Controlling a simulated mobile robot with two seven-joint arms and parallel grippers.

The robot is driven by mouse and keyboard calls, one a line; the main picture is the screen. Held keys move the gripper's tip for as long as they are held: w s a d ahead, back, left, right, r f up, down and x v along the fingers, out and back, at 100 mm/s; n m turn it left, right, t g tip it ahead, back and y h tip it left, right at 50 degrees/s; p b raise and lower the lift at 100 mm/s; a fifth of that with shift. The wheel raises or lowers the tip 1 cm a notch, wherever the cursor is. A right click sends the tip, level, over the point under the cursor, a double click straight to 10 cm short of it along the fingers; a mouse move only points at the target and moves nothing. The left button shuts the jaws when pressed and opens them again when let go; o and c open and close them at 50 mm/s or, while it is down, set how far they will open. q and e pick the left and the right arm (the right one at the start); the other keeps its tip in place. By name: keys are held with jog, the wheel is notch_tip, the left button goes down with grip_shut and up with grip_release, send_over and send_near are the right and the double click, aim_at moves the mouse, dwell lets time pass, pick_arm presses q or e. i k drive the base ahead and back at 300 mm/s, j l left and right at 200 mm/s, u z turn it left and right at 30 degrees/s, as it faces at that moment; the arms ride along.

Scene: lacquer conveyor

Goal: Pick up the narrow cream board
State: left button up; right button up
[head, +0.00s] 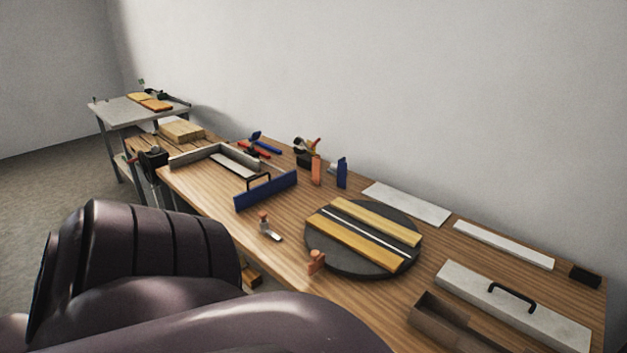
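A narrow, pale cream-white board (503,244) lies flat near the back edge of the wooden workbench, at the right. A wider pale board (406,203) lies to its left, also along the back edge. On a dark round turntable (318,257) lie two yellowish boards, a rear one (375,222) and a front one (355,243), with a thin whitish strip between them. I cannot tell for sure which of these the task calls the narrow cream board. Neither of my grippers is in view. Large dark arm parts of mine fill the lower left.
A pale board with a black handle (479,288) and an open brown box (440,317) lie at the front right. A blue handled block (265,190), clamps and a grey frame (207,151) occupy the left. A small grey table (124,112) stands beyond. The wall backs the bench.

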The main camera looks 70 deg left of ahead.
aim_at(410, 238)
jog(key=u, duration=1.85)
